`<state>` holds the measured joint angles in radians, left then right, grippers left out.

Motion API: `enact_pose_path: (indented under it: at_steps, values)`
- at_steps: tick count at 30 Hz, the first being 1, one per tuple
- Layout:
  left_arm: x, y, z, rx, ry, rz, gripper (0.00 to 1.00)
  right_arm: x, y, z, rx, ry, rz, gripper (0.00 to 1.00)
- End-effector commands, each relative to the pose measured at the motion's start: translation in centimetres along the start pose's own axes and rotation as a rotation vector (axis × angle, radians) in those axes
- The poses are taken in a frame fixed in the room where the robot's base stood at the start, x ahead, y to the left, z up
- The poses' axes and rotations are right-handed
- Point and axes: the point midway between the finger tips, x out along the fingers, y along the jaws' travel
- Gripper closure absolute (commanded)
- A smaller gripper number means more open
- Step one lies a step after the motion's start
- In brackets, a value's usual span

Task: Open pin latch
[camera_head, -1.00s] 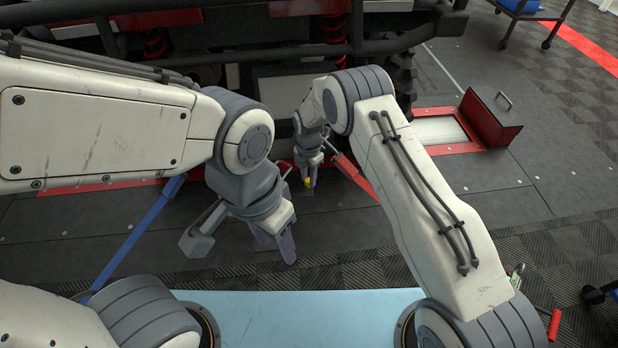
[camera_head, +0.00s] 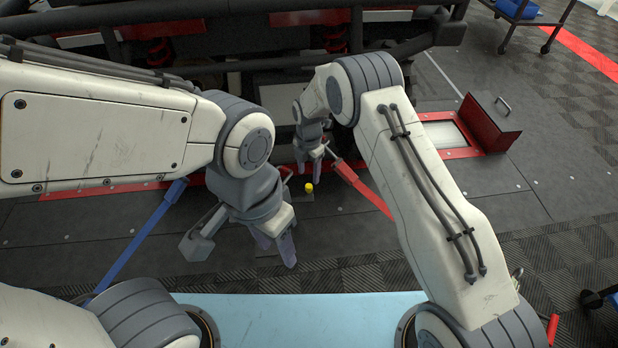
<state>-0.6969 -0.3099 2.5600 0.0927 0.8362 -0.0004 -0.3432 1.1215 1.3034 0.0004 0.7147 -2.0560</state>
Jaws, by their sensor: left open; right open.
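A small yellow knob (camera_head: 309,187), which looks like the pin of the latch, stands on a dark plate on the floor in the middle. My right gripper (camera_head: 309,176) is open and empty, just above and behind the yellow knob, and apart from it as far as I can tell. My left gripper (camera_head: 276,254) is open and empty, lower in the picture and left of the knob, pointing down over the floor. The rest of the latch is too small to make out.
A red hinged lid (camera_head: 489,124) stands open beside a roller pit at right. A light blue surface (camera_head: 300,318) lies at the front.

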Motion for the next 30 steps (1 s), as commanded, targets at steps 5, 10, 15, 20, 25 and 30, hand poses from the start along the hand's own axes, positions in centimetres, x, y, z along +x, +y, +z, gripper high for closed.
enact_pose_path:
  at_steps: [5, 10, 15, 20, 25, 30]
  values:
    - [-1.0, 0.1, -0.1, 0.0, 0.0, 0.0, 0.5, -3.4, 0.1, 0.0, 0.0, 0.0, 0.001, 0.41]
    - [-1.3, 0.1, -0.1, 0.0, 0.0, 0.0, 0.5, -4.7, 0.0, -0.1, 0.0, 0.001, -0.001, 0.41]
    - [-1.3, 0.1, -0.1, 0.0, 0.0, 0.0, 0.5, -4.8, 0.0, -0.1, 0.0, 0.001, -0.002, 0.41]
    - [-1.3, 0.1, -0.1, 0.0, 0.0, 0.0, 0.5, -4.8, 0.0, -0.1, 0.0, 0.001, -0.001, 0.41]
    - [-1.3, 0.1, -0.1, 0.0, 0.0, 0.0, 0.5, -4.8, 0.0, -0.1, 0.0, 0.001, -0.001, 0.41]
    - [-1.3, 0.1, -0.1, 0.0, 0.0, 0.0, 0.5, -6.6, -0.1, -1.0, 0.059, 0.0, 0.005, 0.41]
